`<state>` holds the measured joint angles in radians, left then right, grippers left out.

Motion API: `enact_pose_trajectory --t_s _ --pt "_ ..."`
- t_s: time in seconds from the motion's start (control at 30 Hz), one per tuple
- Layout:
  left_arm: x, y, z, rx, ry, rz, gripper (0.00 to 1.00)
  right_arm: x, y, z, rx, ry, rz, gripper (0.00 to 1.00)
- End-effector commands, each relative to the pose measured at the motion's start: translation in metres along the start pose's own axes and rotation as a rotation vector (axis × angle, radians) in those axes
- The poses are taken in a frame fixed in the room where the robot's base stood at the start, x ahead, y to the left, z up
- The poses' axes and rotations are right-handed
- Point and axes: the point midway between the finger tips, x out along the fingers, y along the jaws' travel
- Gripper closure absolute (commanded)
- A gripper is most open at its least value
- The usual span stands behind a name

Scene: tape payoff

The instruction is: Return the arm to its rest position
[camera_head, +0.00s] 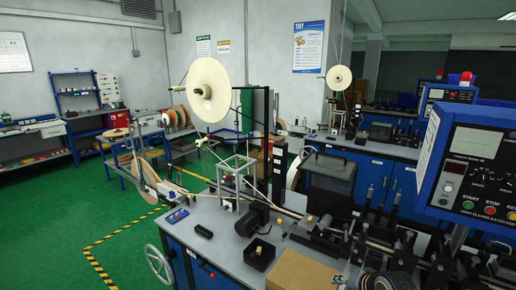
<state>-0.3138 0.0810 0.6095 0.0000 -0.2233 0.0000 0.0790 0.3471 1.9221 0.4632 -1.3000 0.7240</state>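Neither of my grippers shows in the head view, and I cannot make out either of my arms. The tape payoff stands at the centre left of the bench. Its large cream reel (213,75) is mounted upright on a post. A thin tape line runs from the reel side down toward a small metal frame (236,172) on the bench. A second reel (145,178) stands upright, lower at the left.
The grey bench (220,215) has blue cabinets below. A blue control panel (465,165) with buttons overhangs at the right. Machine parts (370,235) crowd the right side. A cardboard-coloured box (300,272) lies at the front. Green floor (50,240) is open at the left.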

Motion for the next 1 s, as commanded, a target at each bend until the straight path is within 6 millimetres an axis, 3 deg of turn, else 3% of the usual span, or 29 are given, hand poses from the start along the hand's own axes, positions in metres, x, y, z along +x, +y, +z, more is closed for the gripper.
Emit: enact_pose_trajectory --t_s 0.03,0.2,0.4,0.67,0.7,1.0 --pt "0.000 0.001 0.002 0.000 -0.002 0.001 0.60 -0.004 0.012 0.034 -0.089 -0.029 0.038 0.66" --pt "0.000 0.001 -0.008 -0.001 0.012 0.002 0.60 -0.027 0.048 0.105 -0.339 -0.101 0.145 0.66" --pt "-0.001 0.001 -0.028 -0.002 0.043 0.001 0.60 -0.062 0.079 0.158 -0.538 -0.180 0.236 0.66" --pt "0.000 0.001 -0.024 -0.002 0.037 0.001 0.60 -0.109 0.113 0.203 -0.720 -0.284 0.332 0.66" --pt "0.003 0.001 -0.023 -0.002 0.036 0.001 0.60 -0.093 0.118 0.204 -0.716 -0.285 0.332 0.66" --pt "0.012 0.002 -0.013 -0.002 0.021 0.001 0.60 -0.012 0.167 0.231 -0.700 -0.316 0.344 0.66"
